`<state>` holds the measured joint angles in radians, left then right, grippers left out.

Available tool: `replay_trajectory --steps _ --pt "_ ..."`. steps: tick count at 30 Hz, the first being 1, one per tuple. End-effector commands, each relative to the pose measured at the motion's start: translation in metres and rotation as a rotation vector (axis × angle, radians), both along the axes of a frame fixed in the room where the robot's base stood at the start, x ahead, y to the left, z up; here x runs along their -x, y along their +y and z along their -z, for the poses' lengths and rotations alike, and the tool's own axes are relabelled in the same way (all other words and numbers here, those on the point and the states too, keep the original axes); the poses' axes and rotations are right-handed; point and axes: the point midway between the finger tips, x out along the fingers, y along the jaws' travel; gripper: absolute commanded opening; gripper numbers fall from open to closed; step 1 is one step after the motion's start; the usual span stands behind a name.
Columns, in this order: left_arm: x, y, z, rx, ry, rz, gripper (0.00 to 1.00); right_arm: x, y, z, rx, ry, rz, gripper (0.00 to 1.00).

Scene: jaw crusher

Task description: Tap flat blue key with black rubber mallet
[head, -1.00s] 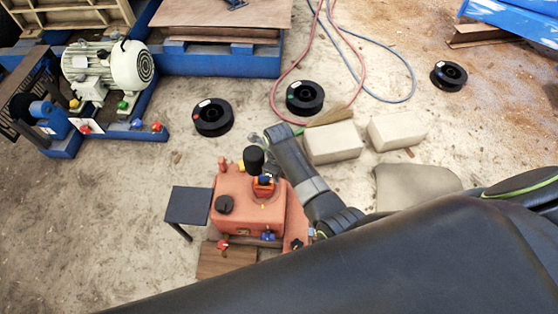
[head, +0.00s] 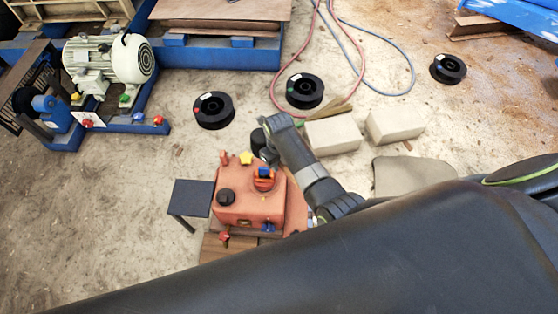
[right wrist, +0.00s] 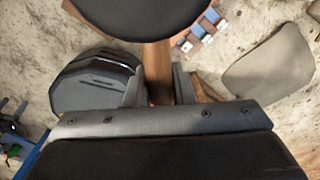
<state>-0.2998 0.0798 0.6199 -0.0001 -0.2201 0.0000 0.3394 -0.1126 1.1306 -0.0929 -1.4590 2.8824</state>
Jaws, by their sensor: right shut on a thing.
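My right gripper (head: 268,130) is shut on the brown handle (right wrist: 158,70) of the black mallet. The mallet's round black head (right wrist: 140,14) fills the top of the right wrist view; in the head view the mallet head (head: 257,141) is partly hidden by the gripper. An orange machine housing (head: 247,207) stands below it in the picture. A small blue piece (head: 265,172), probably the flat blue key, sits in a red-orange mount on top of the housing. The mallet head appears apart from it, toward the far side. My left gripper is out of view.
A yellow piece (head: 245,158) and a black knob (head: 225,197) are on the housing. A dark side table (head: 190,198) stands left of it. Pale blocks (head: 333,136) and black spools (head: 213,111) lie beyond. My arm covers the lower right.

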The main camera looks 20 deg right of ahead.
Motion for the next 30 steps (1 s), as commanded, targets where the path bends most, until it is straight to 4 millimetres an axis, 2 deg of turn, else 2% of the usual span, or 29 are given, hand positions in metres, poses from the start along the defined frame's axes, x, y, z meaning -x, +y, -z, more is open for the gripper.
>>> replay_trajectory --steps 5,20,24,30 --pt "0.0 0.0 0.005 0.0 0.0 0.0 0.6 -0.001 0.0 0.005 0.0 -0.002 0.0 0.0" --pt "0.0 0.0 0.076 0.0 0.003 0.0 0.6 -0.001 0.0 0.101 0.0 -0.002 0.0 0.0" --pt "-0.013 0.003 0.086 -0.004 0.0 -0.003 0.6 -0.001 0.0 0.126 0.0 -0.003 0.0 0.0" --pt "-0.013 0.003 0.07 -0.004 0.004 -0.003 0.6 -0.001 0.0 0.11 -0.001 -0.003 0.0 0.0"
